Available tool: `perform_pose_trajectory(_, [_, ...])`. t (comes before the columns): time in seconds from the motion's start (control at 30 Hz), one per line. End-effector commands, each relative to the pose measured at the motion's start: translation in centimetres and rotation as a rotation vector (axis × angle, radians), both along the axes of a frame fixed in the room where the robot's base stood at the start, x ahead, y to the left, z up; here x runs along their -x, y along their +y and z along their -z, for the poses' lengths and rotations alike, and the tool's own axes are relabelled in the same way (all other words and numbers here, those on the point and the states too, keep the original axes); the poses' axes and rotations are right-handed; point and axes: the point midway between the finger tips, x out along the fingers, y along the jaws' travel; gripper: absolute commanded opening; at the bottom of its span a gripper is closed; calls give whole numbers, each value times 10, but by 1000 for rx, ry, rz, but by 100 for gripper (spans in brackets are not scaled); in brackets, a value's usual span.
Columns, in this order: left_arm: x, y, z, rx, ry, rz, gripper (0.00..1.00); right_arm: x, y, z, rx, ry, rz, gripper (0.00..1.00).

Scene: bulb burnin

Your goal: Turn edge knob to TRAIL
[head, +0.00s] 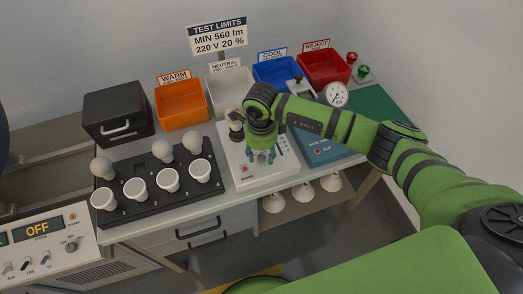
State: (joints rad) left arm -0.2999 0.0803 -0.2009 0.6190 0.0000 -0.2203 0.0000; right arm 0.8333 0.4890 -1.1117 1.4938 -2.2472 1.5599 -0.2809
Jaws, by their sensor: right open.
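A control unit (45,254) with a display reading OFF stands at the lower left. A dark round knob (71,246) is on its front, beside several small switches; its lettering is too small to read, so I cannot tell whether it is the edge knob or where it points. My right gripper (262,157) is open and empty, pointing down over a white tester box (244,177) at the middle of the bench, well to the right of the control unit. My left gripper is not in view.
A black rack (160,205) with several bulbs lies between the control unit and tester. A black case (117,113) and orange (181,104), blue (277,70) and red (324,67) bins line the back. A teal panel (320,148) lies right of the tester.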

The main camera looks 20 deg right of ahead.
Motion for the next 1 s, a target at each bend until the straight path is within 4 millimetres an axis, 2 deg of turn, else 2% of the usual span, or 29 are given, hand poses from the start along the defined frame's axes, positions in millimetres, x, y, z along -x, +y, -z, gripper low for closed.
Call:
perform_pose_trajectory(0.13, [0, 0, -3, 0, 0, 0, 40, 0, 0, 8, 0, -1, -2, 48])
perform_pose_trajectory(0.37, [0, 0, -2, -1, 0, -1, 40, 0, 0, 9, 0, -1, -2, 48])
perform_pose_trajectory(0.5, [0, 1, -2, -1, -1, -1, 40, 0, 0, 9, -1, 0, -2, 0])
perform_pose_trajectory(1.0, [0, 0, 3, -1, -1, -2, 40, 0, 0, 10, -1, 0, 66, 0])
